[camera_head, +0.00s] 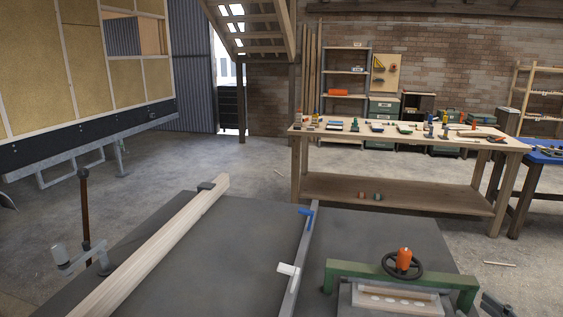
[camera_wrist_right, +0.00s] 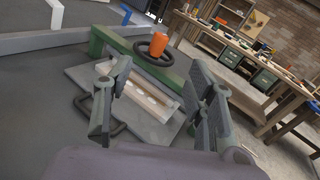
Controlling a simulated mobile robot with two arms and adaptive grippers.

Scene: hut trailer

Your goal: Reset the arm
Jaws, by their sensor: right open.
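My right gripper (camera_wrist_right: 160,70) is open and empty in the right wrist view, its two fingers spread wide. Between and beyond them is a green clamp frame (camera_head: 345,268) with a dark handwheel (camera_head: 417,268) and an orange knob (camera_head: 404,258). A pale block with holes (camera_head: 396,301) sits under the frame. The frame also shows in the wrist view (camera_wrist_right: 97,42). In the head view only a dark part of my right gripper (camera_head: 497,304) shows at the lower right edge, beside the clamp. My left gripper is not in view.
A grey bench top (camera_head: 235,250) carries a long pale beam (camera_head: 160,250) and a metal rail (camera_head: 298,262) with blue and white handles. A wooden workbench (camera_head: 450,142) with several tools stands behind. Concrete floor (camera_head: 250,170) lies clear between them.

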